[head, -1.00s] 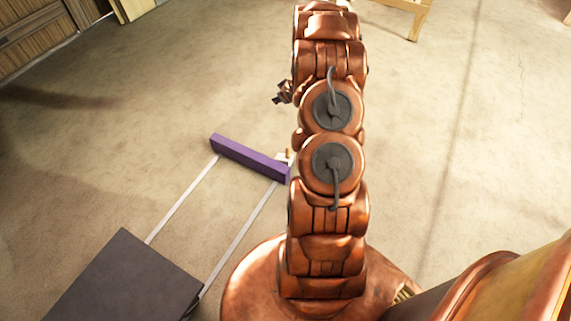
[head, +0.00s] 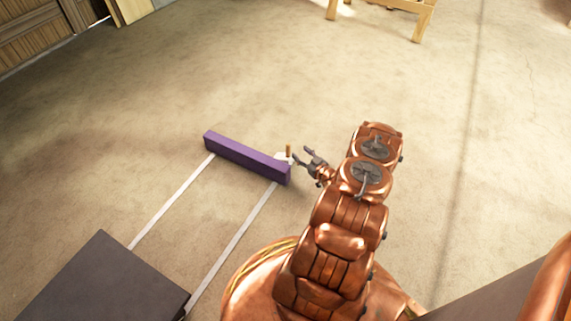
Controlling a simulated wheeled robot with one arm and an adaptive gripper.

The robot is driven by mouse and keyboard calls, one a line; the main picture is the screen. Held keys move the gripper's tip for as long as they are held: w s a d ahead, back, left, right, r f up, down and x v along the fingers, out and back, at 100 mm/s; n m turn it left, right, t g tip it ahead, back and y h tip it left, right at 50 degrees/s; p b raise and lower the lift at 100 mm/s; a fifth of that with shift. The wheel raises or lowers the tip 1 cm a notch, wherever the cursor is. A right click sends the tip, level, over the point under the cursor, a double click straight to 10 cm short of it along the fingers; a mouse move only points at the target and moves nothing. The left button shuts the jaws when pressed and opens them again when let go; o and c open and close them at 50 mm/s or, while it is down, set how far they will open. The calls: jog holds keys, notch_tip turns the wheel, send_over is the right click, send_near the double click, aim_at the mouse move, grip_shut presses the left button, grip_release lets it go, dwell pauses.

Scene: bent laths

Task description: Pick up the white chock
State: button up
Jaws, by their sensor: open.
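The white chock (head: 281,157) lies on the floor against the far side of the purple beam, near its right end. Only a small part of it shows, with a short orange-brown upright piece (head: 289,151) at it. My gripper (head: 302,155) is open and just to the right of the chock, its fingers pointing left towards it. Nothing is between the fingers that I can make out. Whether a finger touches the upright piece I cannot tell.
The purple beam (head: 240,156) lies across the far ends of two pale strips (head: 172,201) on the floor. A dark grey block (head: 105,283) stands at their near end. A wooden stand (head: 425,17) is at the back. The carpet beyond the beam is clear.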

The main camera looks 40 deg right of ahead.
aim_at(289, 149)
notch_tip(289, 149, down, 3)
jog(key=s+a+t+b, duration=0.1)
jog(key=s+t+b, duration=0.1)
jog(key=s, duration=0.1)
jog(key=shift+m+h, duration=0.3)
jog(key=shift+m, duration=0.1)
jog(key=w, duration=0.2)
jog(key=w+b, duration=0.2)
jog(key=w, duration=0.1)
jog(key=shift+w+d+f, duration=0.2)
jog(key=shift+w+f, duration=0.1)
jog(key=shift+w+d+b, duration=0.25)
jog(key=shift+w+b, duration=0.65)
jog(key=shift+w, duration=0.4)
jog(key=shift+w+d+b, duration=0.25)
jog(key=shift+w+b, duration=0.6)
jog(key=shift+w, duration=0.4)
jog(key=shift+w+d+r, duration=0.15)
jog(key=shift+w+r, duration=0.05)
jog(key=shift+w, duration=0.45)
grip_shut()
